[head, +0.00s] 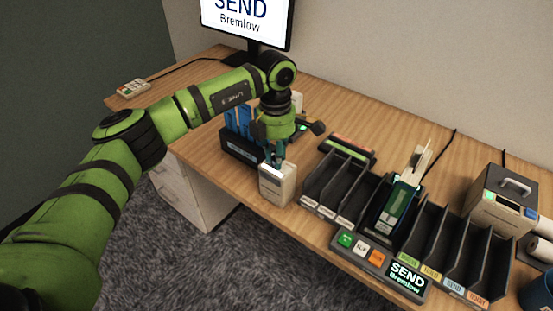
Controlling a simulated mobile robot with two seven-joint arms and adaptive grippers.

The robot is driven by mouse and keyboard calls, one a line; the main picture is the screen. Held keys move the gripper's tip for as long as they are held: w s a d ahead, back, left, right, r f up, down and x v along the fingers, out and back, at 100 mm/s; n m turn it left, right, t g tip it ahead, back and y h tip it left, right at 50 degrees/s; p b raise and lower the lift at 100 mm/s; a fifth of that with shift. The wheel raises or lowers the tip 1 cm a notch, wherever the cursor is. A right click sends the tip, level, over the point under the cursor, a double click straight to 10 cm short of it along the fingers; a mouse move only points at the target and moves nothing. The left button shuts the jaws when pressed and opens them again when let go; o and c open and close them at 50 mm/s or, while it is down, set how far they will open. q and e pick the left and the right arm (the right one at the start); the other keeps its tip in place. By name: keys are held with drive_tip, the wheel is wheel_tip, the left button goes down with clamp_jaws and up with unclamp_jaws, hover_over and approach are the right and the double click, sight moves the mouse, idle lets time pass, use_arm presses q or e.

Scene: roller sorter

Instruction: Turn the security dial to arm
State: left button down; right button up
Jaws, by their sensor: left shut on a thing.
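A small beige box (276,187) stands upright at the desk's front edge, left of the sorter trays. My left gripper (276,167) points down at the top of this box, with its fingers shut on a small part there. The fingers hide most of that part; it appears to be the security dial, but its markings and setting cannot be read. My right gripper is not in view.
A black holder (240,148) with blue items stands close behind the box to the left. Black sorter trays (326,190) and a button panel (378,264) lie to the right. A monitor (246,22) reads SEND Bremlow. The desk's left end (180,88) is mostly clear.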

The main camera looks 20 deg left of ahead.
use_arm(q)
drive_tip(key=shift+m+b, duration=0.3)
drive_tip(key=shift+m, duration=0.3)
drive_tip(key=c, duration=1)
unclamp_jaws()
drive_tip(key=shift+r, duration=0.3)
drive_tip(key=r, duration=1.1)
drive_tip(key=shift+w+a+r, duration=0.15)
drive_tip(key=shift+w+r, duration=0.05)
drive_tip(key=shift+w, duration=0.05)
drive_tip(key=shift+f, duration=0.1)
